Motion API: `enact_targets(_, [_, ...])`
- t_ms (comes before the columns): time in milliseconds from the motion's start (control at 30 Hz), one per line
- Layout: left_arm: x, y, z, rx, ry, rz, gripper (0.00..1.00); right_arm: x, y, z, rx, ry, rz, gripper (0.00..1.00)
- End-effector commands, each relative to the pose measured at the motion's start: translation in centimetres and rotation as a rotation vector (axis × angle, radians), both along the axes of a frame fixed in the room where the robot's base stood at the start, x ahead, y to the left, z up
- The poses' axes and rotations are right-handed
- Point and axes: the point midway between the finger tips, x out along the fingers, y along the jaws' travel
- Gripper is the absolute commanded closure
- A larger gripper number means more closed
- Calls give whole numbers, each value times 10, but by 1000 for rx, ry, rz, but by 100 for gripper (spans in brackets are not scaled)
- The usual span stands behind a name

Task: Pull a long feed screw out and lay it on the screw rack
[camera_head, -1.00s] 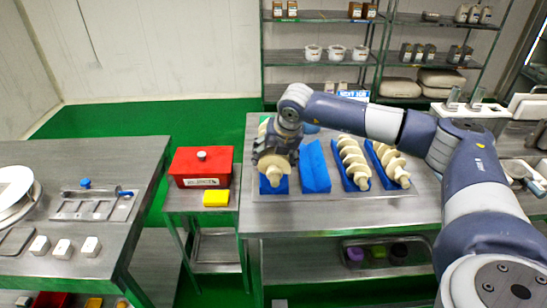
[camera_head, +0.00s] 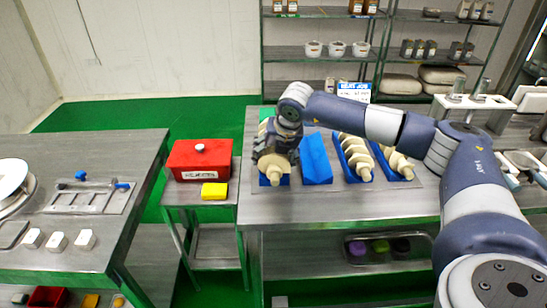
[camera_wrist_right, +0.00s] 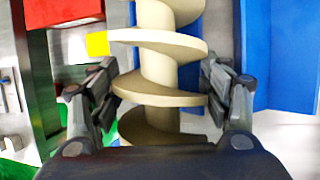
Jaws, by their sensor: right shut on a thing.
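A cream feed screw (camera_head: 274,177) lies in the leftmost blue cradle of the screw rack (camera_head: 284,183), its near end showing below my right gripper (camera_head: 276,153). The right gripper is shut on this screw from above; in the right wrist view its fingers (camera_wrist_right: 160,90) stand on both sides of the cream spiral (camera_wrist_right: 158,58). The second blue cradle (camera_head: 316,158) is empty. Two more cream screws lie in the third (camera_head: 356,157) and fourth (camera_head: 398,162) cradles. The gripper and arm hide much of the held screw. My left gripper is not in view.
A red box (camera_head: 200,162) and a yellow block (camera_head: 214,190) stand on a small side table left of the rack's table (camera_head: 340,208). A metal table (camera_head: 125,150) with a tray is at far left. Shelves (camera_head: 330,58) stand behind. The table's front strip is clear.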

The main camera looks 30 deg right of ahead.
Motion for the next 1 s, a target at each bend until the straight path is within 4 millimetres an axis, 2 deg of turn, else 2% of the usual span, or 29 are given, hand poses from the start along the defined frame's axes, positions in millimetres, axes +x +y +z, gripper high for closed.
enact_targets(300, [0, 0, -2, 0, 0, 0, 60, 1, 0, 2, 0, -5, 0, 70])
enact_targets(500, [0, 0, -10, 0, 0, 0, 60, 1, 0, -6, 0, -4, 0, 70])
enact_targets(533, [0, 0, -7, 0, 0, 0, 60, 1, 0, -3, 0, -4, 0, 22])
enact_targets(600, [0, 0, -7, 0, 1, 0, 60, 1, 0, -3, 0, -2, 0, 6])
enact_targets(933, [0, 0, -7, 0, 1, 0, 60, 1, 0, -3, 0, -1, 0, 6])
enact_targets(967, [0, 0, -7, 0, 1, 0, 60, 1, 0, -3, 0, -1, 0, 0])
enact_targets(1000, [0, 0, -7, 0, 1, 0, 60, 1, 0, -3, 0, -1, 0, 0])
